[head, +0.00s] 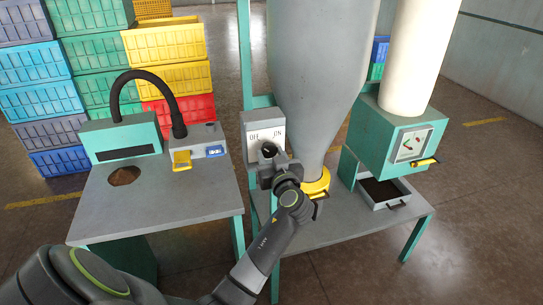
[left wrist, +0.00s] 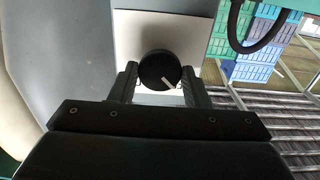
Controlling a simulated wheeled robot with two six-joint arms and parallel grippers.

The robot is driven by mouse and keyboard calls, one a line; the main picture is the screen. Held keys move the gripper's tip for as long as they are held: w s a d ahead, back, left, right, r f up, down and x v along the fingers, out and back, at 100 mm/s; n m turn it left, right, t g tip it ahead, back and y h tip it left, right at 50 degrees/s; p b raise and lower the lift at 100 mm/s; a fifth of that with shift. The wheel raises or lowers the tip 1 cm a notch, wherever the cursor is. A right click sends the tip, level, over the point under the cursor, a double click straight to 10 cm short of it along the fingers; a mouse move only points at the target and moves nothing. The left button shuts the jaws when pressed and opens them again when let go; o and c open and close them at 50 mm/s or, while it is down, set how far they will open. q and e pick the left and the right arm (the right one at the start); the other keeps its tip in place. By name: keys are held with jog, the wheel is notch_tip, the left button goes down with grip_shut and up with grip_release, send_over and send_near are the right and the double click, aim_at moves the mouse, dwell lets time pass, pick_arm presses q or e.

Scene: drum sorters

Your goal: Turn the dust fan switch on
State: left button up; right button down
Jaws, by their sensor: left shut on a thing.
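The dust fan switch is a round black knob (head: 268,149) on a pale plate (head: 265,131) marked OFF at left and ON at right. The plate is on a grey box beside the big grey hopper. My left gripper (head: 270,159) is at the knob, shut on it. In the left wrist view the knob (left wrist: 159,70) sits between the two fingers (left wrist: 159,82), and its white pointer line slants to the lower right. The gripper partly hides the knob in the head view. My right gripper is not in view.
A teal gauge box (head: 398,140) and a grey drawer (head: 384,191) are farther right. A workbench (head: 200,200) with a black hose (head: 150,75) is at left, with stacked crates behind.

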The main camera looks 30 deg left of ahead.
pick_arm(q)
jog(key=shift+m, duration=0.3)
jog(key=m, duration=0.3)
jog(key=shift+b, duration=0.3)
jog(key=m, duration=0.6)
jog(key=shift+r+p, duration=0.1)
jog(key=shift+p, duration=0.3)
jog(key=m+p, duration=0.1)
jog(key=m, duration=0.3)
jog(key=shift+p, duration=0.35)
jog(key=shift+m+p, duration=0.8)
jog(key=shift+m, duration=1.4)
jog(key=o, duration=1)
